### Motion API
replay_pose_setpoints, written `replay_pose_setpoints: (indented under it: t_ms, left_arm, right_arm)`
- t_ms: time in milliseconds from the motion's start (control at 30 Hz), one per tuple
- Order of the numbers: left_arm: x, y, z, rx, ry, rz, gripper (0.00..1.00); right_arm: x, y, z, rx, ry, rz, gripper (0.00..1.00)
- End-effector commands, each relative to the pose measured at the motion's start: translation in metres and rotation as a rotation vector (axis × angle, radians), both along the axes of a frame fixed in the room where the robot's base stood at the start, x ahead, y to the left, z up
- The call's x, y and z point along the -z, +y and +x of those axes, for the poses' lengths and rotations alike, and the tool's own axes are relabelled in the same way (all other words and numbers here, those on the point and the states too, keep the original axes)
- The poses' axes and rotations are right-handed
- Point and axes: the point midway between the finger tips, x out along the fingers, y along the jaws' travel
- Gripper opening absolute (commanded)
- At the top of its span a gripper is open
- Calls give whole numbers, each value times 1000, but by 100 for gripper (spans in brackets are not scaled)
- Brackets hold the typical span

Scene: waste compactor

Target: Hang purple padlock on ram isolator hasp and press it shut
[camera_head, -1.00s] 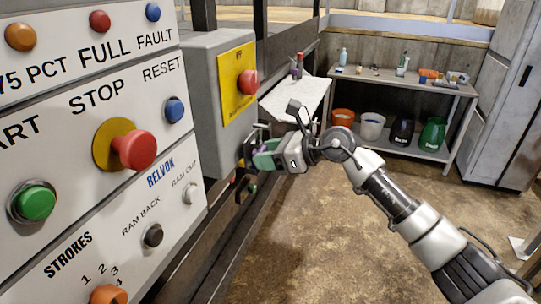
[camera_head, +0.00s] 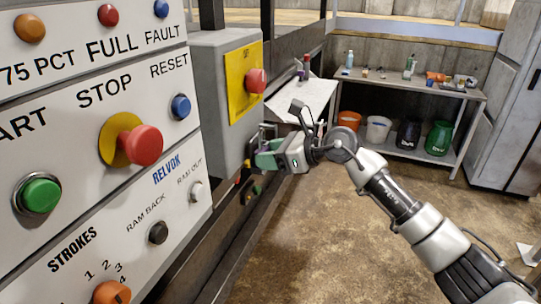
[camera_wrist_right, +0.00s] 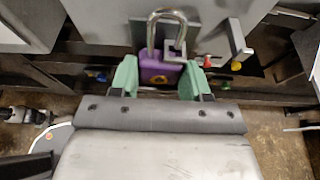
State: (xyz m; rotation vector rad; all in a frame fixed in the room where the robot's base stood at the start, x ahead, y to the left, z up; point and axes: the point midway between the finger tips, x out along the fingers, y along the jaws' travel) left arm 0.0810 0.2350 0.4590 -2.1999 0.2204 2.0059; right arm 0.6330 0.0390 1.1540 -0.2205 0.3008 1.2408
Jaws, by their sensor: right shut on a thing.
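My right gripper (camera_head: 264,155) has green fingers and is just below the grey box with the yellow plate and red button. In the right wrist view, the gripper (camera_wrist_right: 158,80) is shut on the body of the purple padlock (camera_wrist_right: 158,71). The padlock's metal shackle (camera_wrist_right: 152,30) stands up above the fingers. A grey metal bracket, which looks like the ram isolator hasp (camera_wrist_right: 179,45), is right at the shackle. I cannot tell whether the shackle passes through it or is latched. My left gripper is not in view.
The control panel (camera_head: 95,150) with its protruding red stop button (camera_head: 143,145) fills the left. The grey box (camera_head: 205,90) is above my gripper. A bench (camera_head: 405,82) with buckets stands at the back right. The floor in front of it is open.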

Motion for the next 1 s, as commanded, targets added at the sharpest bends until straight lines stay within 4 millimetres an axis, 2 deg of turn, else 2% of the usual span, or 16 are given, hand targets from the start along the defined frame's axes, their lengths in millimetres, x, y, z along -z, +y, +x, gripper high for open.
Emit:
replay_pose_setpoints:
  t_ms: [267, 300, 500, 867, 900, 1000]
  left_arm:
    - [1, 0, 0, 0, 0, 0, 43]
    - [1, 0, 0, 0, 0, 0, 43]
    - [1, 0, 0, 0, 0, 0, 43]
    - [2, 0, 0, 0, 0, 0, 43]
    - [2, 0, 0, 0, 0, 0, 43]
    - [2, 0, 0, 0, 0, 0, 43]
  right_arm:
    - [3, 0, 0, -2, 3, -4, 28]
    - [3, 0, 0, -2, 3, -5, 48]
    - [5, 1, -1, -3, 5, -7, 76]
    - [7, 2, -2, -8, 8, -10, 76]
    - [8, 2, -3, -8, 10, -11, 72]
    - [8, 2, -3, -8, 10, -11, 72]
